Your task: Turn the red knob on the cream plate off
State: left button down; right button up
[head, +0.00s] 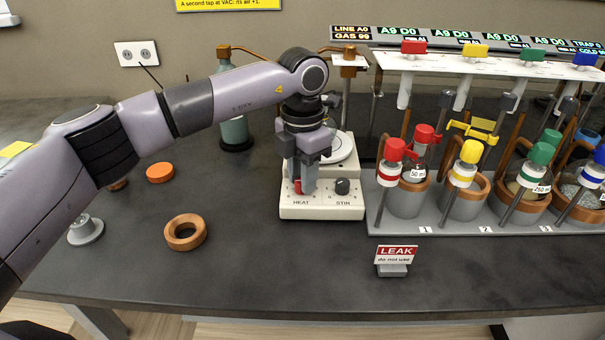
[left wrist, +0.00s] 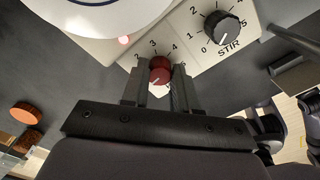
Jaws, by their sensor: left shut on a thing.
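The cream plate (head: 322,212) is a stirring hotplate with a white round top, standing left of the rack. Its front carries a red knob (head: 298,187) above the word HEAT and a dark knob (head: 342,186) above STIR. My left gripper (head: 304,185) reaches down from above and is shut on the red knob. In the left wrist view the red knob (left wrist: 160,72) sits between the two fingers, with scale numbers 2, 3 and 4 showing around it. The dark STIR knob (left wrist: 223,28) is clear of the gripper. A small red light (left wrist: 124,40) glows on the plate.
A grey rack (head: 420,222) with several beakers and coloured taps stands close on the right. A LEAK sign (head: 396,256) stands in front of it. A cork ring (head: 185,232) and an orange disc (head: 160,172) lie to the left. The front bench is mostly clear.

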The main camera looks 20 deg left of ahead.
pick_arm(q)
jog(key=n, duration=0.5)
jog(key=shift+n, duration=0.3)
dwell(0.4)
jog(key=c, duration=0.9)
grip_release()
jog(key=shift+o, duration=0.2)
notch_tip(320, 180, up, 7)
jog(key=shift+r+b, duration=0.15)
jog(key=shift+b, duration=0.15)
